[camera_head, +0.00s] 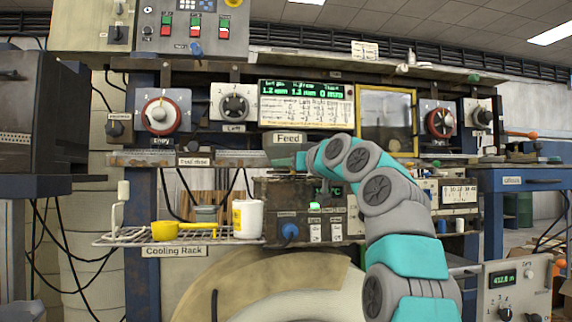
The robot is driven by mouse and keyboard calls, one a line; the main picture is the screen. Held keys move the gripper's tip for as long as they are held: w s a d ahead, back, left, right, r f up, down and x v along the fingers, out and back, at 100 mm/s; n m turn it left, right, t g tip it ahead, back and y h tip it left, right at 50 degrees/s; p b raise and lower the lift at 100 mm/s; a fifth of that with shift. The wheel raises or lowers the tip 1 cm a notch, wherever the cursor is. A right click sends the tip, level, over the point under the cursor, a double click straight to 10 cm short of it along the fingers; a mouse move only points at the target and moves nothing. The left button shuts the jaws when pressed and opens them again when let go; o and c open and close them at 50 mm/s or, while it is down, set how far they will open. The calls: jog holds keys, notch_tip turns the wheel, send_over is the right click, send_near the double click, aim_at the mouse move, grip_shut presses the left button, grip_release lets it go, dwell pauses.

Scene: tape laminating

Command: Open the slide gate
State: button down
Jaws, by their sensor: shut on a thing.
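The grey feed hopper (290,151), labelled "Feed", sits at the middle of the machine below the green display. My arm reaches up from the lower right, and my gripper (302,162) is at the hopper's lower right edge. It is shut on the slide gate there, under the hopper. The gate is small and mostly hidden by my gripper and wrist, so how far it stands open cannot be told.
A wire cooling rack (135,238) at left holds a yellow scoop (178,230) and a white cup (247,219). A control box (300,228) is just below my gripper. A yellow-framed panel (413,98) and dials (440,121) stand right of it.

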jog(key=shift+s, duration=0.1)
dwell(0.8)
jog(key=s+b, duration=0.1)
jog(key=s, duration=0.1)
jog(key=s+d+b, duration=0.1)
jog(key=b, duration=0.1)
jog(key=shift+s+d+f, duration=0.1)
jog(key=shift+s, duration=0.3)
jog(key=shift+s+d+r, duration=0.1)
jog(key=shift+s+r, duration=0.1)
jog(key=shift+s, duration=0.15)
jog(key=c, duration=0.5)
grip_release()
jog(key=shift+c, duration=0.2)
jog(key=shift+b, duration=0.3)
